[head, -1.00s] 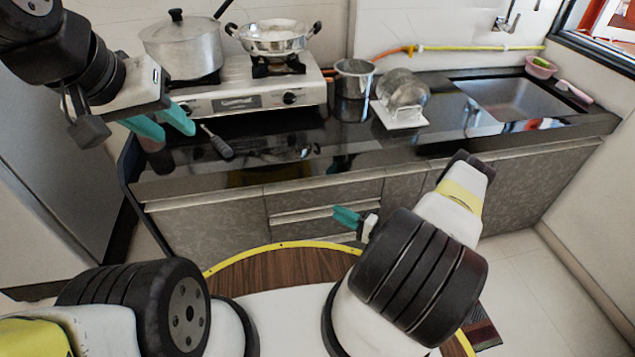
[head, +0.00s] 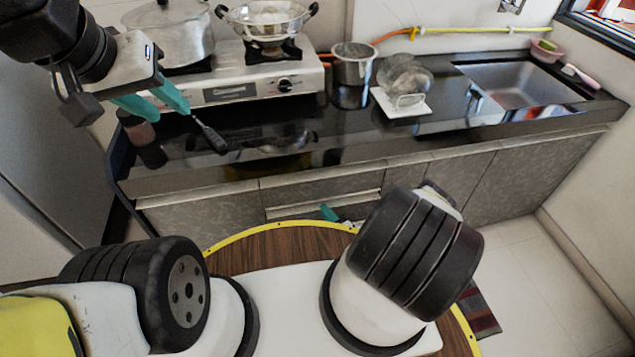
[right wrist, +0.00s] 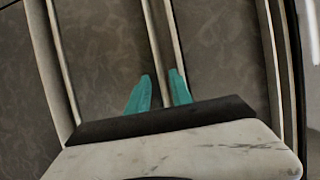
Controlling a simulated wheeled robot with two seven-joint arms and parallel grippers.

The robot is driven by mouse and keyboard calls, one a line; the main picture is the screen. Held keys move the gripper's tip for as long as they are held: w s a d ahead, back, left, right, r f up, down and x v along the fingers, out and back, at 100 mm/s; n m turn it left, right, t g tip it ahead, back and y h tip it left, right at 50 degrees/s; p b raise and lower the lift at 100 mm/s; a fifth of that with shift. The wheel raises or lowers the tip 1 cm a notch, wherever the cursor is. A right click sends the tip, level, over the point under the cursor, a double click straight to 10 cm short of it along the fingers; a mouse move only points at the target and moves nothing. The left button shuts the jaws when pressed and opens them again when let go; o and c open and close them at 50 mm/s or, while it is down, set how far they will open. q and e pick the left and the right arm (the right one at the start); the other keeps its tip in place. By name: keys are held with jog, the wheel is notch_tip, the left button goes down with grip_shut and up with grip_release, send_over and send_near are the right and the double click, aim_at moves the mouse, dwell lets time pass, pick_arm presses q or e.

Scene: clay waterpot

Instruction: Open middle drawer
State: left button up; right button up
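The grey patterned drawer stack sits under the black counter in the head view. Its top drawer (head: 320,188) is shut, with a pale handle strip below it. The middle drawer (head: 290,213) shows only in part above my base. My right gripper (right wrist: 160,82) is open, its two teal fingers apart at a pale edge strip (right wrist: 158,40) between drawer fronts. I cannot tell whether they touch it. In the head view one teal fingertip shows at the drawers; the arm hides the rest. My left gripper (head: 154,100) is in the air over the counter's left end, its teal fingers apart and empty.
The stove (head: 245,85) carries a lidded pot (head: 170,38) and a wok (head: 265,20). A dark-handled utensil (head: 210,136) lies near my left gripper.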

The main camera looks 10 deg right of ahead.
jog(key=shift+w+a, duration=0.1)
jog(key=shift+w, duration=0.15)
grip_shut()
dwell(1.4)
